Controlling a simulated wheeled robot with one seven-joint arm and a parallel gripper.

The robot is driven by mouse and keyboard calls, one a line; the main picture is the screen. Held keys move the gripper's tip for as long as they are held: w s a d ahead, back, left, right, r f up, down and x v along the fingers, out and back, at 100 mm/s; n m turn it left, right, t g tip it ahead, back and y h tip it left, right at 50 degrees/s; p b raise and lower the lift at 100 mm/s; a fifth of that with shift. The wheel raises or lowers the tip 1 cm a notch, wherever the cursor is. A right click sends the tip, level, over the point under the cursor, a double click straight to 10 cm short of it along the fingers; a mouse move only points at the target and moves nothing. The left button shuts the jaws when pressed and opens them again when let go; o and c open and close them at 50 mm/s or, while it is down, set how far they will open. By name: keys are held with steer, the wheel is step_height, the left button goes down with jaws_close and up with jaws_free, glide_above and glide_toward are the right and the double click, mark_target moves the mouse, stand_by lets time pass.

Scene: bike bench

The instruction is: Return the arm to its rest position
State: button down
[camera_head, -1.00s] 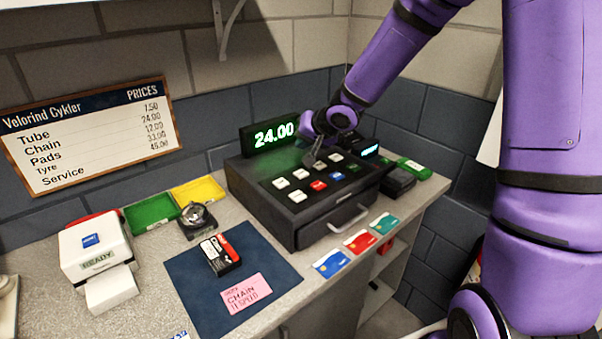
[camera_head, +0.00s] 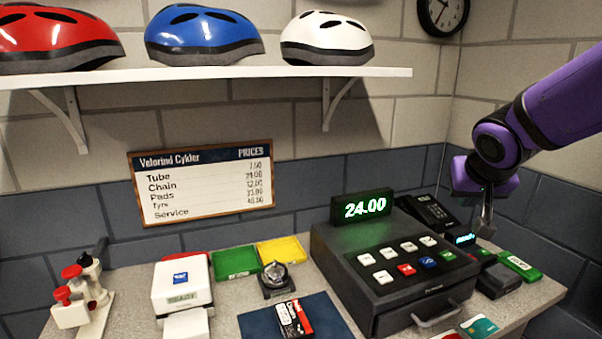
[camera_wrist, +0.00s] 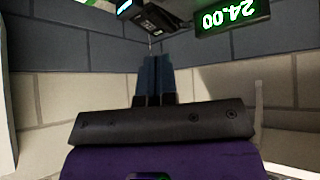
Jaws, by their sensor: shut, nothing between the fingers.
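My gripper (camera_head: 486,222) hangs at the right, at the end of my purple arm, above the counter and just right of the cash register. Its fingers are shut with nothing between them. In the wrist view the closed fingers (camera_wrist: 154,75) point toward the wall corner, and the view is upside down. The cash register (camera_head: 345,265) has white, red, blue and green keys. Its display (camera_head: 364,207) reads 24.00 in green, and it also shows in the wrist view (camera_wrist: 232,16).
A card terminal (camera_head: 497,281), a green box (camera_head: 519,265) and a black phone (camera_head: 428,212) are near my gripper. A shelf (camera_head: 230,74) with helmets and a clock (camera_head: 442,12) are above. A dark mat (camera_head: 262,326) with a small box (camera_head: 294,319) and a white printer (camera_head: 180,286) are left.

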steer(key=s+r+n+g+y, duration=0.1)
steer(key=s+r, duration=0.1)
steer(key=s, duration=0.8)
steer(key=s+r+n+g+y, duration=0.1)
steer(key=s, duration=1)
steer(key=shift+a+r, duration=0.4)
